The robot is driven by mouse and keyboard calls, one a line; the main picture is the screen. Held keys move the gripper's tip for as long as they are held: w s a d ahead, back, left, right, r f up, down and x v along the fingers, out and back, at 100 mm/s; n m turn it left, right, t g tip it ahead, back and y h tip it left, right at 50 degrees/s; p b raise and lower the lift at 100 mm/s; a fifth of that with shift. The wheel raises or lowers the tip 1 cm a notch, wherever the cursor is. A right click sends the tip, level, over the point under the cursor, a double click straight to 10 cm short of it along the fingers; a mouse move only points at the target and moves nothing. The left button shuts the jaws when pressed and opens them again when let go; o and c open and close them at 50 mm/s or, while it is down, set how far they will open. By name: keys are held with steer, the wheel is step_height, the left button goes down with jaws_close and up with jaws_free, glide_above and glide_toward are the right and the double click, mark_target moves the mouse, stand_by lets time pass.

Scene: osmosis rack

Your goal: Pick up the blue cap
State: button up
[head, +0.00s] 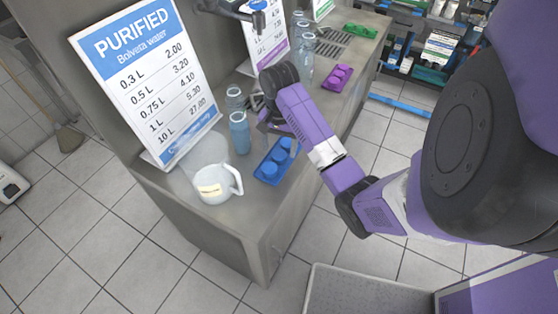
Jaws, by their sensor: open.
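Several blue caps sit in a row in a blue tray (294,154) on the metal counter. The front blue cap (270,170) is nearest the counter's front edge, a middle cap (279,156) is behind it, and a further cap (286,144) is at the back. My gripper (266,126) is open above and behind the tray, close to the blue bottles. Its fingers are small and partly hidden by my wrist. I see no cap between them.
A blue bottle (240,133) stands left of the tray, with another behind it. A white jug (214,184) stands at the front left, before a price board (147,75). A purple tray (347,72) and a green tray (372,33) lie farther back.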

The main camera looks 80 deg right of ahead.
step_height(320, 180, down, 2)
steer(key=shift+f+b, duration=0.1)
steer(key=shift+b, duration=0.25)
steer(key=shift+c, duration=0.4)
steer(key=c, duration=1.3)
steer(key=shift+r, duration=0.2)
